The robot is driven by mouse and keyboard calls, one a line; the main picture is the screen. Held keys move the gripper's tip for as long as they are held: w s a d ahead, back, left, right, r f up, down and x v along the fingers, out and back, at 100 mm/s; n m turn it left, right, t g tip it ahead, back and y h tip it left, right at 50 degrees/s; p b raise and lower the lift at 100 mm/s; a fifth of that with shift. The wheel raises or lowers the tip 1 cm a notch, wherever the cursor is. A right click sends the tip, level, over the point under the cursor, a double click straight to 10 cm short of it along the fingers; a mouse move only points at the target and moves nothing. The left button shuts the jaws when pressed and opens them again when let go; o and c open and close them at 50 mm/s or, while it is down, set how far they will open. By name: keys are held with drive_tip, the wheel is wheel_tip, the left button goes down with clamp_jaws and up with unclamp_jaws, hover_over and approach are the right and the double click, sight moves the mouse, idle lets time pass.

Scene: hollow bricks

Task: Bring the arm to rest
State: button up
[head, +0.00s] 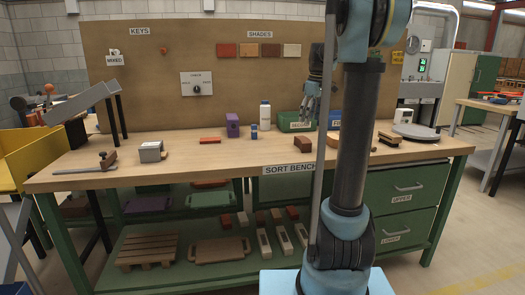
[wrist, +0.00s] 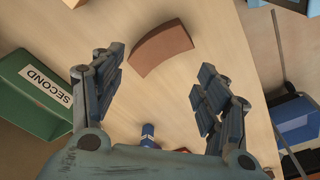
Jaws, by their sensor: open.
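My arm stands upright in front of the bench in the head view. My gripper (head: 313,92) hangs in the air above the back part of the bench top, fingers pointing down. In the wrist view my gripper (wrist: 156,78) has its fingers spread wide with nothing between them. A brown curved brick (wrist: 161,47) lies on the bench top beyond the fingertips, apart from them. It also shows in the head view as a brown block (head: 303,144).
The sort bench (head: 200,165) carries a green bin (head: 289,119), a purple block (head: 232,125), a white bottle (head: 265,115) and a grey box (head: 150,152). In the wrist view the bin labelled SECOND (wrist: 25,115) is left of my fingers. A pegboard (head: 140,85) stands behind.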

drive_tip(key=s+a+f+m, duration=0.1)
drive_tip(key=s+f+m, duration=0.2)
drive_tip(key=s, duration=1)
drive_tip(key=s+f+m, duration=0.3)
drive_tip(key=s+f, duration=0.7)
drive_tip(key=s, duration=0.2)
drive_tip(key=s+f+m+t+h, duration=0.1)
drive_tip(key=s+f+m, duration=0.3)
drive_tip(key=s+f, duration=0.6)
drive_tip(key=s, duration=0.3)
drive_tip(key=shift+a+f, duration=0.15)
drive_tip(key=shift+f, duration=0.1)
